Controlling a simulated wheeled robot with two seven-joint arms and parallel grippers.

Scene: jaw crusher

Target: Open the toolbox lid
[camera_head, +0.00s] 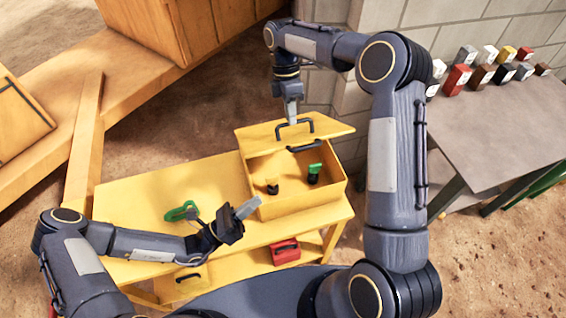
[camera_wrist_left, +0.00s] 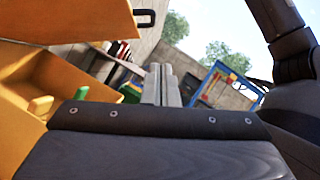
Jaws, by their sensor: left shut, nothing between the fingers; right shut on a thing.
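The yellow toolbox (camera_head: 315,205) sits on the right part of a yellow bench. Its lid (camera_head: 262,136) is raised, with a dark handle (camera_head: 294,127) on it. My right gripper (camera_head: 292,118) is shut on the lid handle from above. Inside the box are a green-topped item (camera_head: 314,173) and a small item with a yellow top (camera_head: 272,185). My left gripper (camera_head: 250,207) is shut and empty, just in front of the toolbox's left side. The left wrist view shows the left gripper's fingers (camera_wrist_left: 161,85), with the lid (camera_wrist_left: 62,18) above and left.
A green-handled tool (camera_head: 180,211) lies on the yellow bench (camera_head: 130,195). A red box (camera_head: 285,251) sits on the bench's lower shelf. A grey table (camera_head: 495,125) with several small coloured blocks stands at the right. A block wall is behind.

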